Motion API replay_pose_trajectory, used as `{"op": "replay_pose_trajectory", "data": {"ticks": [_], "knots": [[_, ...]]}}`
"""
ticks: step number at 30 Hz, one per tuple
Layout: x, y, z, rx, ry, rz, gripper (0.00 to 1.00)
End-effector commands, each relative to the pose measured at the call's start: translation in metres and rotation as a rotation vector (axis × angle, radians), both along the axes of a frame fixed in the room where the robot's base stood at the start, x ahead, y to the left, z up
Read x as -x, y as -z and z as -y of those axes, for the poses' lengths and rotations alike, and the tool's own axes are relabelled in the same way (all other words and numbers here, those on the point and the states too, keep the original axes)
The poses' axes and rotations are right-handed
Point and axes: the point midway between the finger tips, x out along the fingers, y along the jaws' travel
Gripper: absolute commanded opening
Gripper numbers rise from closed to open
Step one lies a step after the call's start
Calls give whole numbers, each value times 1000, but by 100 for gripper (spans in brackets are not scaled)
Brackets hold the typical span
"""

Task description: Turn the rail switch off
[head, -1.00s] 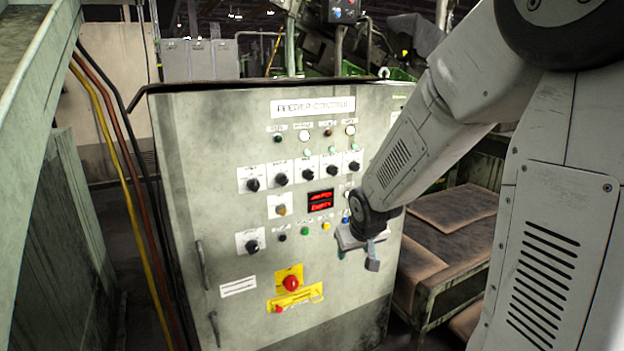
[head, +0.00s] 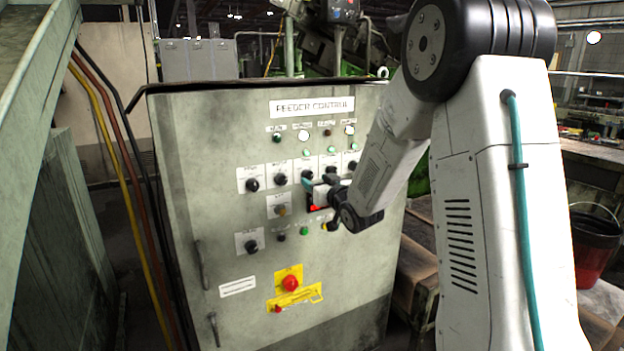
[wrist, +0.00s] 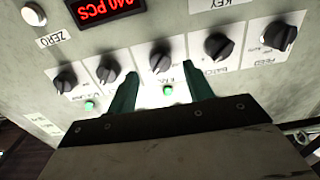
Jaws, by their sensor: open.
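A row of black rotary knobs runs across the grey control cabinet (head: 215,150). The middle knob (wrist: 160,61) is just ahead of and between the fingers of my gripper (wrist: 162,75) in the wrist view, with a gap on both sides. Its small label is partly legible and may read RAIL. In the head view the same middle knob (head: 307,177) is just beyond the fingertips of my gripper (head: 311,186). My gripper is open and empty. Contact with the knob cannot be told.
A red display (wrist: 107,8) lies beside the knob row. Neighbouring knobs (wrist: 108,68) and (wrist: 218,46) stand close on either side. Green lamps (wrist: 168,90) line the row. A red emergency button (head: 290,283) sits lower on the cabinet. A red bucket (head: 594,245) stands at right.

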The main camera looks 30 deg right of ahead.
Motion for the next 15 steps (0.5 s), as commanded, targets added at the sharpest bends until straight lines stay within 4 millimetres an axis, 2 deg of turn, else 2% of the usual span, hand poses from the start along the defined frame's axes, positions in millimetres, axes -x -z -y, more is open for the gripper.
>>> {"op": "replay_pose_trajectory", "data": {"ticks": [3,6,15], "knots": [[-19,0,-1,0,-1,0,52],[-29,0,-1,0,-1,0,52],[-35,0,-1,0,0,-2,52]]}}
